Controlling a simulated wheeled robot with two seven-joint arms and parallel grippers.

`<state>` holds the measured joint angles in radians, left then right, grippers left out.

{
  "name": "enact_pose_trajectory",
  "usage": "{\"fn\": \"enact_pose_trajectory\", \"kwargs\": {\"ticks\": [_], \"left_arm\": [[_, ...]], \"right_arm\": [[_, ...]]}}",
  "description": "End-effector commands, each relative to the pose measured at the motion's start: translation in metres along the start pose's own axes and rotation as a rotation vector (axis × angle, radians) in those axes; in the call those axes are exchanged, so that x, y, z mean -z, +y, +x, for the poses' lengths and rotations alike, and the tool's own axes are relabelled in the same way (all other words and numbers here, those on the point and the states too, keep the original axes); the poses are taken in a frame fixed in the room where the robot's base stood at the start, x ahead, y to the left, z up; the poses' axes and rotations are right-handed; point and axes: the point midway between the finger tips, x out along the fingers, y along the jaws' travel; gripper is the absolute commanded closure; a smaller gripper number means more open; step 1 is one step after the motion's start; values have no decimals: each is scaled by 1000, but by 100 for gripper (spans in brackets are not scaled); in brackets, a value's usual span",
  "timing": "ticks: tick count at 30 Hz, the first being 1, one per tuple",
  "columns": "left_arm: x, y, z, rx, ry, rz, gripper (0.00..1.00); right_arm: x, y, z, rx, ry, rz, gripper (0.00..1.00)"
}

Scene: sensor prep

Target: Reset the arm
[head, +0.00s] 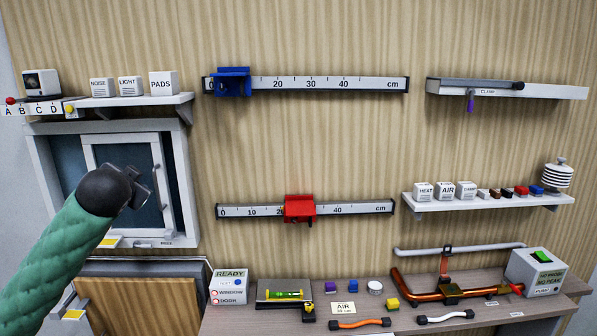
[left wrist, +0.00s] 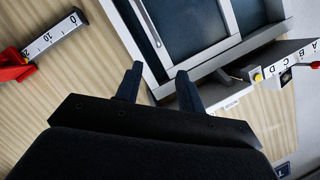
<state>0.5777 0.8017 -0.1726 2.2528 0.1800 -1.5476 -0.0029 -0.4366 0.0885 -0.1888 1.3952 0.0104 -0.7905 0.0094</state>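My left arm, in a green sleeve, comes in from the lower left of the head view. Its black left gripper (head: 137,185) is raised in front of the sliding window (head: 125,150). In the left wrist view the two dark fingers of this gripper (left wrist: 158,75) stand apart with nothing between them. The window frame (left wrist: 190,60) shows beyond them, and the fingers overlap its edge in the picture. I cannot tell the distance to it. My right arm and gripper are not in view.
A shelf with labelled blocks (head: 135,99) is above the window. Two wall rulers carry a blue slider (head: 233,82) and a red slider (head: 299,208). The table (head: 240,322) below holds a READY box (head: 229,286), a green level (head: 285,294), coloured blocks, copper pipe and a pump (head: 537,268).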

Motion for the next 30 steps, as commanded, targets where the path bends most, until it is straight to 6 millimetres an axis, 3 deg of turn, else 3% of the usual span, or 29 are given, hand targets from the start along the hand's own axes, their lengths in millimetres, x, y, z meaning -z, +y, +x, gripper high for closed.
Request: {"fn": "enact_pose_trajectory", "kwargs": {"ticks": [3, 14, 23, 30], "left_arm": [[-31, 52, 6, -69, -37, -3, 61], [-129, 194, -9, -258, -161, -31, 61], [-212, 294, -52, -398, -284, -74, 61], [-276, 359, -101, -496, -393, -119, 61]], "right_arm": [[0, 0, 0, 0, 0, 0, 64], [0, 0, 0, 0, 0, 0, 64], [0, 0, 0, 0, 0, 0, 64], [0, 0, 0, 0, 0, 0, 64]]}}
